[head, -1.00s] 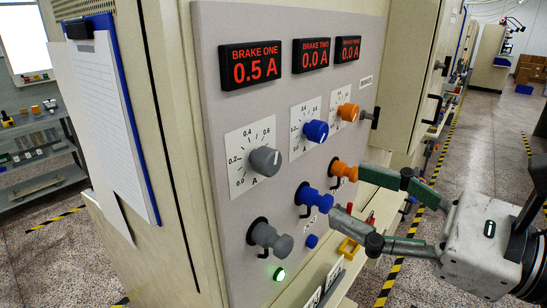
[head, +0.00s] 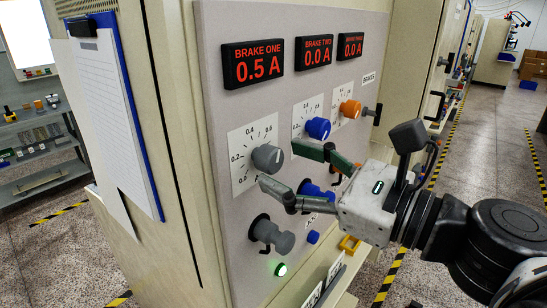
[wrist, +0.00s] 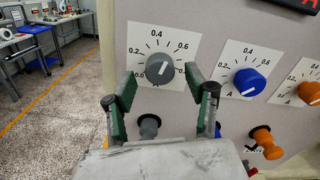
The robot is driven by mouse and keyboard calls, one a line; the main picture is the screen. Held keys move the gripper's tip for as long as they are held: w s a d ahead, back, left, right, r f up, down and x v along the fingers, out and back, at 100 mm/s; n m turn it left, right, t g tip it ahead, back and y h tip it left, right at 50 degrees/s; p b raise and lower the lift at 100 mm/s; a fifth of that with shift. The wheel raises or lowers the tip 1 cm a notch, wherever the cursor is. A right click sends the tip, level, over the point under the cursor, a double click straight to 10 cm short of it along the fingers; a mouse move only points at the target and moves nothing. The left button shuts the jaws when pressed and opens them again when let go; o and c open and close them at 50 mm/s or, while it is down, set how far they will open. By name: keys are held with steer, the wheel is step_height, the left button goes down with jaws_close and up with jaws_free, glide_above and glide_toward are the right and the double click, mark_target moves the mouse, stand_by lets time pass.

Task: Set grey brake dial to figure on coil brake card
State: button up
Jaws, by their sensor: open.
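The grey dial (head: 267,157) sits on a white scale plate on the upright panel; it also shows in the wrist view (wrist: 159,70). Its white mark points to the upper right. The BRAKE ONE display (head: 253,63) above it reads 0.5 A. My gripper (head: 279,164) is open, its green-and-grey fingers spread to either side of the dial. In the wrist view, the fingertips (wrist: 160,76) flank the dial, with visible gaps and no clear contact. A clipboard with white paper (head: 106,110) hangs on the cabinet side; its writing is unreadable and I cannot tell whether it is the card.
A blue dial (head: 318,128) and an orange dial (head: 350,108) sit to the right; their displays read 0.0 A. A grey plunger knob (head: 268,232) stands out below the grey dial, above a lit green button (head: 281,269). My gripper partly hides the blue plunger knob (head: 312,190).

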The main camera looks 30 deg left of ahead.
mark_target(277, 162)
steer(key=shift+x, duration=1.6)
steer(key=c, duration=1.1)
